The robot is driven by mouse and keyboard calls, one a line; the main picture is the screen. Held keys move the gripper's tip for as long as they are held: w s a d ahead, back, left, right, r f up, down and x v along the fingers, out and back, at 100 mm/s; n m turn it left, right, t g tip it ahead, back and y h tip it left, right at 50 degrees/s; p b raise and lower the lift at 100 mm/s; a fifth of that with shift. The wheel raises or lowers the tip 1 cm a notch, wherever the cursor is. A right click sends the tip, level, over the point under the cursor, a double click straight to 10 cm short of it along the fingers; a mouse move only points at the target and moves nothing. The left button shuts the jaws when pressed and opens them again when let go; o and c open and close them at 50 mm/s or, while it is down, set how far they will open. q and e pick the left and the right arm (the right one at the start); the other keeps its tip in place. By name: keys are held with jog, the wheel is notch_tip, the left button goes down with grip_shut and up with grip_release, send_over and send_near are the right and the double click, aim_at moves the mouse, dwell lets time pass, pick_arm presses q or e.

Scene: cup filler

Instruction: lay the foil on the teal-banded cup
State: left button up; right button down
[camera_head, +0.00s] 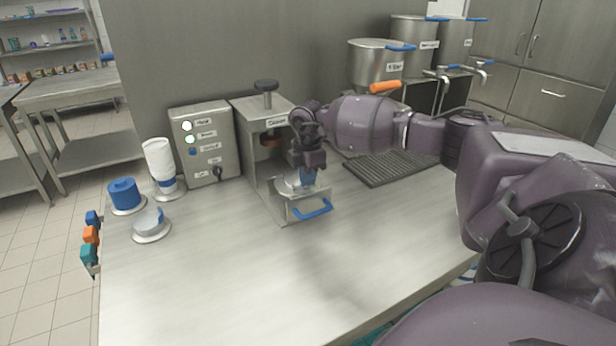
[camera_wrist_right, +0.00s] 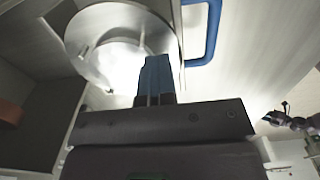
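My right gripper (camera_head: 308,180) points down over the pulled-out drawer (camera_head: 290,213) of the sealing machine. It is shut on a blue tab (camera_wrist_right: 153,78), which appears to belong to a pale silvery foil (camera_wrist_right: 112,66). In the right wrist view the foil lies over or just above a round metal seat, and I cannot tell whether it touches. No teal band shows; any cup in the seat is hidden below the foil and gripper. My left gripper is not seen in the head view.
The sealing machine (camera_head: 247,112) has a blue drawer handle (camera_head: 313,209). A control box (camera_head: 206,140), white cup stack (camera_head: 158,158), blue round piece (camera_head: 124,192) and silvery disc piece (camera_head: 147,224) stand left. A drip grate (camera_head: 392,166) lies right. The front counter (camera_head: 235,285) is clear.

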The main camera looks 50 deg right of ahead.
jog(key=c, duration=1.4)
grip_release()
jog(key=shift+o, duration=0.2)
notch_tip(320, 180, up, 11)
jog(key=shift+p, duration=0.35)
jog(key=shift+f, duration=0.1)
